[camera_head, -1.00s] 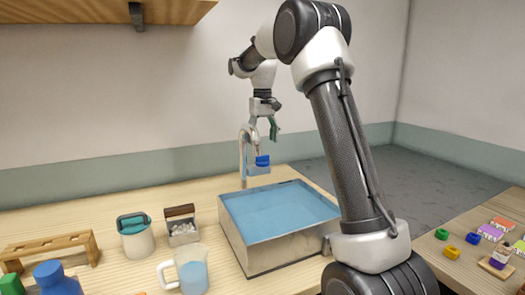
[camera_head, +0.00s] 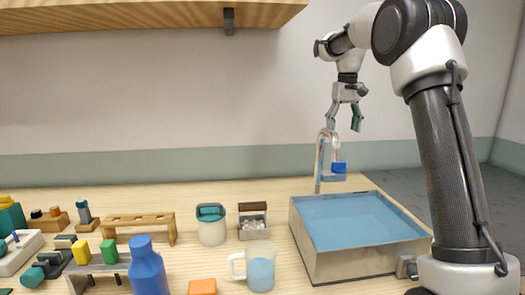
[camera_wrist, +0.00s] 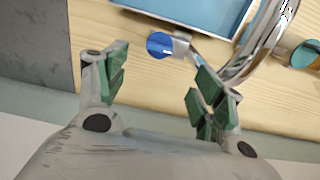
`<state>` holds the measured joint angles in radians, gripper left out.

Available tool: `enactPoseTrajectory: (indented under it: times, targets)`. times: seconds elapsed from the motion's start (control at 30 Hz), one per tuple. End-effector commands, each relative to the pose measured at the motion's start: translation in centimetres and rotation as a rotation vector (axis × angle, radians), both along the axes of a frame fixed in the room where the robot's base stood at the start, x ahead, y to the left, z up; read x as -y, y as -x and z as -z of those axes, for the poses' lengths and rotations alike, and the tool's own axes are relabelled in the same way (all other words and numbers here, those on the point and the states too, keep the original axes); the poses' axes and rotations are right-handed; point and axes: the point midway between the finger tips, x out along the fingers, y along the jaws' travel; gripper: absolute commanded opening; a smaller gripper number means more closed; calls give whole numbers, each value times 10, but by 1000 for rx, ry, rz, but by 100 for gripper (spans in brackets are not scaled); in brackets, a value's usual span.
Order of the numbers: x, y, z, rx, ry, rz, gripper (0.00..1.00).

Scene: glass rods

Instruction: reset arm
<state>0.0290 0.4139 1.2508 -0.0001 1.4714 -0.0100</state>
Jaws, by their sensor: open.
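My gripper (camera_head: 345,112) is open and empty in the head view. It hangs above the faucet behind the sink, with its green-padded fingers spread apart. In the wrist view my gripper (camera_wrist: 160,85) shows both fingers wide apart with nothing between them. The faucet (camera_head: 320,160) has a curved metal spout and a blue knob (camera_head: 338,168). In the wrist view the blue knob (camera_wrist: 160,44) and the faucet (camera_wrist: 262,50) lie beyond the fingertips, apart from them.
A metal sink (camera_head: 345,262) filled with blue water stands below. Left of it are a measuring jug (camera_head: 260,272), a white jar (camera_head: 211,230), a small box (camera_head: 253,230) of white pieces, a wooden rack (camera_head: 140,220) and a blue bottle (camera_head: 147,268). A shelf (camera_head: 150,15) hangs upper left.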

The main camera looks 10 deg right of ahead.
Motion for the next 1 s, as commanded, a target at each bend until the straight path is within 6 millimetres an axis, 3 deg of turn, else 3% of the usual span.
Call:
enactPoseTrajectory:
  times: [0.17,0.33,0.47,0.57,0.7,0.83,1.0]
  targets:
    - [-3,44,-22,45,1,-2,68]
    - [-8,120,-39,116,2,-5,68]
    - [-11,191,-36,182,2,-8,68]
    - [-13,246,-23,232,2,-10,68]
    - [-16,314,10,296,3,-12,68]
    - [-17,357,42,340,2,-14,68]
    - [-17,382,66,367,1,-15,68]
